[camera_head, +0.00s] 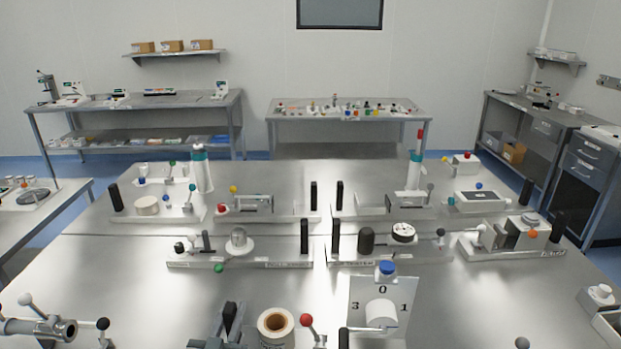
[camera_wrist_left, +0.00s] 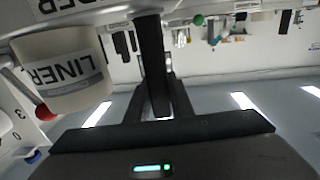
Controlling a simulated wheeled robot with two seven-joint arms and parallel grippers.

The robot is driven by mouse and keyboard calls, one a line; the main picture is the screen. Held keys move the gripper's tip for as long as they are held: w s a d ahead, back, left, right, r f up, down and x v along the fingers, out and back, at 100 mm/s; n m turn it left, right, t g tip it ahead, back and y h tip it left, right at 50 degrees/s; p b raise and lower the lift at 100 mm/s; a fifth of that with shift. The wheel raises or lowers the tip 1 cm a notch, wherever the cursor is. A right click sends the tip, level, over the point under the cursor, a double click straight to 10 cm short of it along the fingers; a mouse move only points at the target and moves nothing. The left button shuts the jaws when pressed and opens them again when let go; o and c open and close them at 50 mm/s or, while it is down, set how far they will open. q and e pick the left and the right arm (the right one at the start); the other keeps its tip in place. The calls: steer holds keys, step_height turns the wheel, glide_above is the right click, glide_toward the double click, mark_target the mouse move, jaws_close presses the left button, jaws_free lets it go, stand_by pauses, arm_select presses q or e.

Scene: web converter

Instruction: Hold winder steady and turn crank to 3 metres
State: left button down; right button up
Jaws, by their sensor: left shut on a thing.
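The winder is at the near edge in the head view, partly cut off by the frame. Its cream liner roll (camera_head: 276,325) has a brown core, and the label LINER shows on the roll in the left wrist view (camera_wrist_left: 68,72). A red crank knob (camera_head: 306,320) is just right of the roll. A white dial panel (camera_head: 399,292) marked 0, 1 and 3 stands further right, with a white drum in front. My left gripper (camera_head: 226,326) is shut on the upright black handle (camera_head: 230,314) left of the roll; the handle also shows between the fingers in the wrist view (camera_wrist_left: 152,62). My right gripper is not in view.
A blue-capped part (camera_head: 387,268) sits at the top of the dial panel. A metal fixture with ball-ended levers (camera_head: 40,325) is at the near left. Bare steel table lies between.

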arm_select(q)
steer(key=shift+a+r, duration=0.1)
steer(key=shift+r, duration=0.25)
steer(key=c, duration=1.5)
jaws_free()
steer(key=shift+s+f, duration=0.1)
steer(key=shift+s, duration=0.4)
steer(key=s, duration=0.7)
steer(key=s+a, duration=0.1)
steer(key=s, duration=0.3)
